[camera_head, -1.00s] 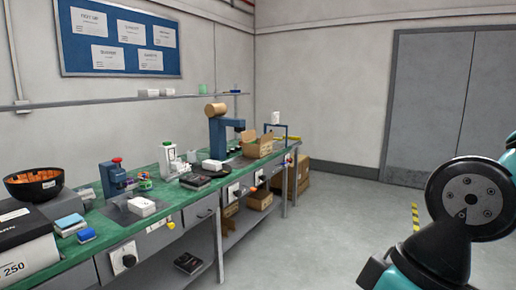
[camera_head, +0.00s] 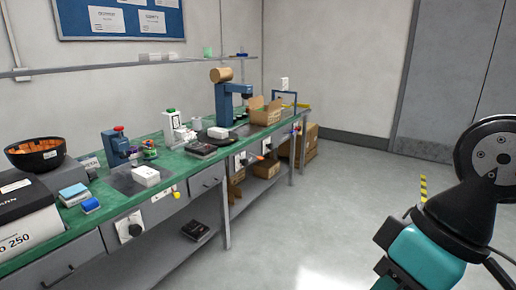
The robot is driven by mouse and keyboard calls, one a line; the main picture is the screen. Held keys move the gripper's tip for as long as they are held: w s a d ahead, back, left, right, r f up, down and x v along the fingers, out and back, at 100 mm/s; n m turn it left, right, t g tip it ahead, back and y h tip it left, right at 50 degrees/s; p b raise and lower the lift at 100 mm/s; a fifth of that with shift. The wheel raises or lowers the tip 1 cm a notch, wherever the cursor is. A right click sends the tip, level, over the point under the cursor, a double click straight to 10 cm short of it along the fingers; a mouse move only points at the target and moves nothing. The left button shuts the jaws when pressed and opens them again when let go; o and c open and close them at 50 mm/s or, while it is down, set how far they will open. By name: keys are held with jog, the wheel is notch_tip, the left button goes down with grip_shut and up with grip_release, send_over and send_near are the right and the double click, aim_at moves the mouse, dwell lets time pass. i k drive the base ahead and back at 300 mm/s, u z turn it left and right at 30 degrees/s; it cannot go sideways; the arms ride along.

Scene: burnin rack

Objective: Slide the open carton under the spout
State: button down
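The open carton (camera_head: 266,112) is a brown cardboard box with its flaps up. It stands upright on the green bench near the far end. A blue machine (camera_head: 226,104) with a brown roll on top stands just left of the carton. Its short arm with a dark end (camera_head: 243,91) reaches right, toward the carton; this looks like the spout. I cannot tell whether any of the carton is under it. My gripper is out of view; only links of my arm show at the right, far from the carton.
The green bench (camera_head: 72,233) runs along the left wall. A white device (camera_head: 179,130), a small blue press (camera_head: 118,147) and an orange-filled black bowl (camera_head: 36,153) stand on it. Brown boxes (camera_head: 307,145) sit on the floor beyond the bench. The floor (camera_head: 300,215) right of the bench is clear.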

aim_at(260, 115)
jog(key=z, duration=0.3)
jog(key=i, duration=1.95)
jog(key=z, duration=0.2)
jog(key=i, duration=2.15)
jog(key=u, duration=0.75)
jog(key=i, duration=1.55)
jog(key=u, duration=0.4)
